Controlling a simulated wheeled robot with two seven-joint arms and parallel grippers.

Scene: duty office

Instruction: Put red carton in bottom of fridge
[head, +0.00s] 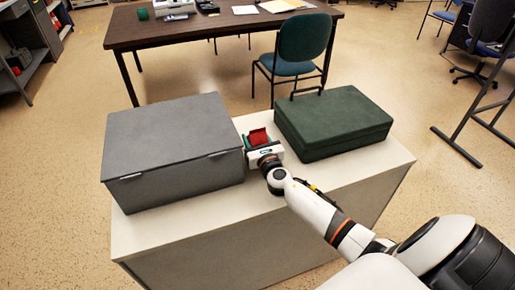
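A small red carton (259,136) is on or just above the white counter (305,182), between a grey box and a dark green case. My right gripper (261,146) reaches it from the front, and the carton shows just beyond the gripper body, around its fingers. The gripper body hides the carton's lower part, so I cannot tell whether the fingers are closed on it or whether it touches the counter. My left gripper is not in view. No fridge can be made out in this view.
The large grey box (172,150) stands close on the left and the dark green case (335,120) on the right, leaving a narrow gap. Behind are a chair (302,40) and a brown desk (190,28). Open floor lies left of the counter.

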